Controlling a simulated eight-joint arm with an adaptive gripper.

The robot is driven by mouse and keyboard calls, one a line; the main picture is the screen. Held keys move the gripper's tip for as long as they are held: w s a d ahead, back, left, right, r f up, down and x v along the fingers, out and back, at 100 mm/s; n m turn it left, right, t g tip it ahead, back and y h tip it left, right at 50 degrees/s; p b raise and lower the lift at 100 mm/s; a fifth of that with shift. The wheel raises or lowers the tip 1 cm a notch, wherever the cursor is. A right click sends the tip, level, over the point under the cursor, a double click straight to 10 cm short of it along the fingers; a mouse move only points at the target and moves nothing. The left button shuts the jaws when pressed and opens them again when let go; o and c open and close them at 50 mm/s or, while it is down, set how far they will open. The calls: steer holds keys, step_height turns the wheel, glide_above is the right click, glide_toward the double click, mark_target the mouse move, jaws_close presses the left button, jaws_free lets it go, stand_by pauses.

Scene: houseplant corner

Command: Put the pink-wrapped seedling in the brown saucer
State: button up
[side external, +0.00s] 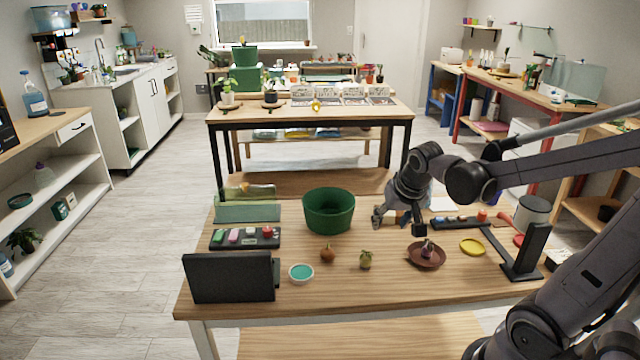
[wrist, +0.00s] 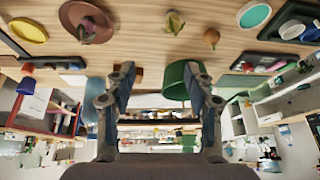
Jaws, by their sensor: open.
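The brown saucer (side external: 412,260) sits on the right part of the wooden table. A small dark pinkish-purple bundle with a pale top, which looks like the pink-wrapped seedling (side external: 428,250), is inside it. Fine detail of the wrap is too small to tell. In the wrist view the saucer (wrist: 68,14) and the bundle (wrist: 88,24) show at upper left. My gripper (side external: 398,223) is open, behind and left of the saucer, apart from the bundle. Its two fingers (wrist: 159,75) are spread in the wrist view, with nothing held between them.
A green pot (side external: 328,212) stands left of my gripper. A greenish plant (side external: 366,260), brown bulb (side external: 327,255) and teal-filled bowl (side external: 301,273) stand along the front. A yellow dish (side external: 472,247) and black stand (side external: 528,255) are right of the saucer.

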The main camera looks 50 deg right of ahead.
steer(key=s+a+r+n+t+y, duration=0.1)
steer(key=a+n, duration=0.3)
steer(key=a, duration=0.4)
steer(key=s+a+r+n+t+y, duration=0.2)
steer(key=a+n, duration=0.2)
steer(key=a, duration=0.4)
steer(key=shift+s+r, duration=0.1)
